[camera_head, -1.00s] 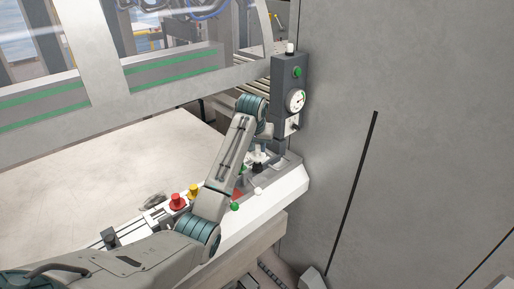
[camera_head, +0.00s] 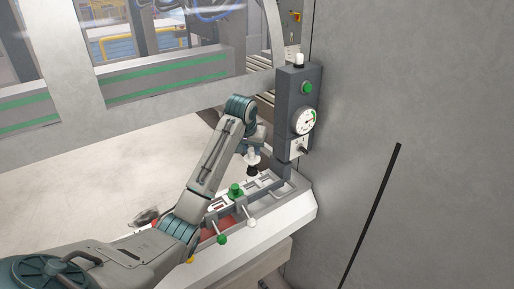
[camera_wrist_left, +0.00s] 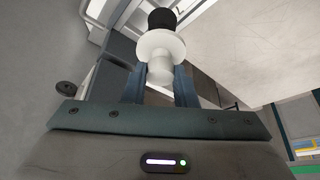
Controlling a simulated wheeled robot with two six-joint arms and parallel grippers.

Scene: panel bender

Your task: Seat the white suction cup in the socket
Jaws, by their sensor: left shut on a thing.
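My left gripper (camera_head: 253,150) is shut on the white suction cup (camera_head: 253,160), which has a black end pointing down. It hangs above the fixture beside the gauge post. In the left wrist view the cup (camera_wrist_left: 160,50) sits between the blue fingers, with a wide white flange and the black end beyond it. My left gripper's fingers also show in that view (camera_wrist_left: 160,85). The cup looks apart from the fixture (camera_head: 297,205). I cannot make out the socket for certain. My right gripper is not in view.
A dark post (camera_head: 293,130) with a green button and a round gauge (camera_head: 303,121) stands just right of the gripper. Green knobs (camera_head: 235,190) and a white ball knob (camera_head: 252,223) stick up from the fixture. A large grey panel (camera_head: 430,110) closes off the right.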

